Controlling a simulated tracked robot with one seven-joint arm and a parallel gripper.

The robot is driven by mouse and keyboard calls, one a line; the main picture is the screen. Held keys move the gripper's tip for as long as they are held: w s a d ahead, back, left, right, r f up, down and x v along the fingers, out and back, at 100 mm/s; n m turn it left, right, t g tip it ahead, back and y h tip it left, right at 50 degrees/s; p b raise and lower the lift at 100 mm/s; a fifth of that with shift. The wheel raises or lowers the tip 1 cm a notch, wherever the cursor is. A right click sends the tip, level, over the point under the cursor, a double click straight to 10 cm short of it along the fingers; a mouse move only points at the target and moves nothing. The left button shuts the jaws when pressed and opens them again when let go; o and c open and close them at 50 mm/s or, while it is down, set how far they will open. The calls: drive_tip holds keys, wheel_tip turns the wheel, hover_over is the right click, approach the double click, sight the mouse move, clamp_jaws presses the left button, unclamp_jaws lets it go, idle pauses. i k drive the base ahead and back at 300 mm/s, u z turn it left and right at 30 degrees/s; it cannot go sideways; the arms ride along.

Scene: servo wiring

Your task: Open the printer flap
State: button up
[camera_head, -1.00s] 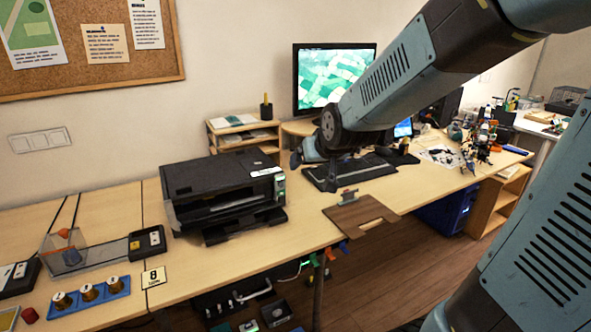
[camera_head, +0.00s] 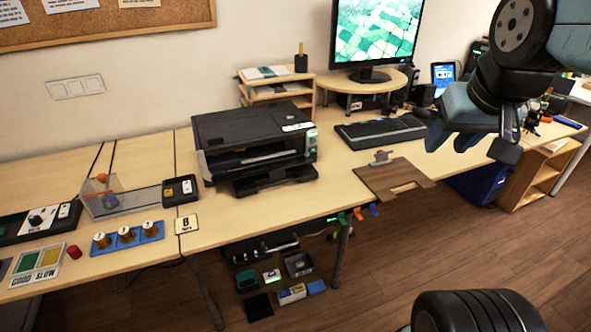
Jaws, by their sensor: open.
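The black printer (camera_head: 245,128) stands on the wooden desk left of the middle of the view. Its front faces right and toward me, with a dark slot and a tray (camera_head: 272,179) low on that side. I cannot tell which front panel is the flap or whether it is open. A small lit control panel (camera_head: 312,143) sits at its right front corner. My gripper (camera_head: 470,148) is open and empty at the upper right. It appears well to the right of the printer, apart from it, in front of the keyboard's right end.
A brown clipboard (camera_head: 378,183) lies at the desk's front edge, with a keyboard (camera_head: 381,132) behind it. A monitor (camera_head: 376,35) and paper shelf (camera_head: 275,87) stand behind. A sign (camera_head: 187,223) and blue tray (camera_head: 127,240) lie left. Open floor shows in front.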

sight(276, 171)
drive_tip(key=u, duration=0.55)
drive_tip(key=i, duration=0.1)
drive_tip(key=z, duration=2.55)
drive_tip(key=k, duration=1.3)
drive_tip(key=u, duration=0.9)
drive_tip(key=i, duration=0.5)
drive_tip(key=u, duration=0.1)
